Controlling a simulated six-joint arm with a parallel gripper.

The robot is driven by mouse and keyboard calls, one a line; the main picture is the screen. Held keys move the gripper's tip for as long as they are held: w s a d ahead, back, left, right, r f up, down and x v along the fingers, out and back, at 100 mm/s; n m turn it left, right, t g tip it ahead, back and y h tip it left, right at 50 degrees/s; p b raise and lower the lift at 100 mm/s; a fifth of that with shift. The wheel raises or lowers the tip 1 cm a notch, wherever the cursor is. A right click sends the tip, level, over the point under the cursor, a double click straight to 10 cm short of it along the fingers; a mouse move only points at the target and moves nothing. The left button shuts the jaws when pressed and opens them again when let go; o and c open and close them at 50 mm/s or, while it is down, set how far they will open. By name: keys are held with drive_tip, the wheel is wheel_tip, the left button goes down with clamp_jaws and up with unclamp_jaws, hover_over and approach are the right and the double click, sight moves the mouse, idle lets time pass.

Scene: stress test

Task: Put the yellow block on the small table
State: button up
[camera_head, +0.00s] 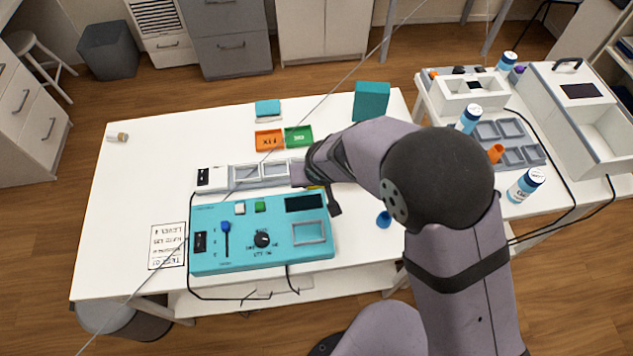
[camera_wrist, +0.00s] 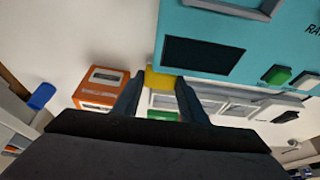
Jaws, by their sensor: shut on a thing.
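The yellow block (camera_wrist: 159,80) is between the two dark fingers of my gripper (camera_wrist: 160,77) in the wrist view. My gripper is shut on it. In the head view only a sliver of yellow (camera_head: 316,187) shows beside my gripper (camera_head: 325,194), just behind the teal panel; my arm hides the rest. I cannot tell whether the block touches the white table (camera_head: 130,200). A smaller white side table (camera_head: 560,196) stands at the right, apart from my gripper.
The teal panel (camera_head: 215,257) and a white tray unit (camera_head: 246,185) lie close to my gripper. A blue cup (camera_head: 384,219) stands right of it. The side table carries a grey tray (camera_head: 516,140), bottles (camera_head: 525,185) and a white machine (camera_head: 570,110). An orange box (camera_wrist: 100,88) shows in the wrist view.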

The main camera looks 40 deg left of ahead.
wheel_tip(320, 180, up, 10)
drive_tip(key=shift+b, duration=0.35)
idle(0.5)
